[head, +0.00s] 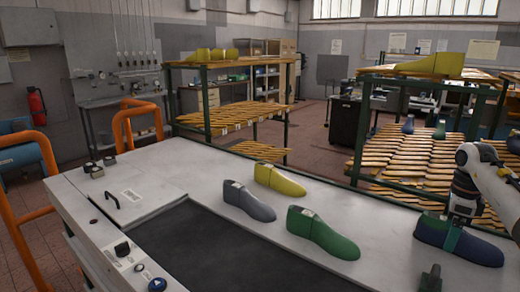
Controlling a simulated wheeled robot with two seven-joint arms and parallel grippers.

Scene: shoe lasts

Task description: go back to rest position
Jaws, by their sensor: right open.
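A dark blue shoe last (475,247) lies on the white table at the right, with a teal band across it. My right gripper (455,228) comes in from the right and points down over the heel part of this last. Its jaws are open at the last, and I cannot tell whether they touch it. A green last (325,236), a grey last (250,204) and a yellow last (280,181) lie on the table to the left, apart from the gripper. My left gripper is not in view.
The white table (165,170) has a dark sunken belt area (215,250) and buttons at its left. A small dark upright part (430,280) stands at the front edge. Slatted racks (420,160) stand behind. Orange rails (20,200) are at the left.

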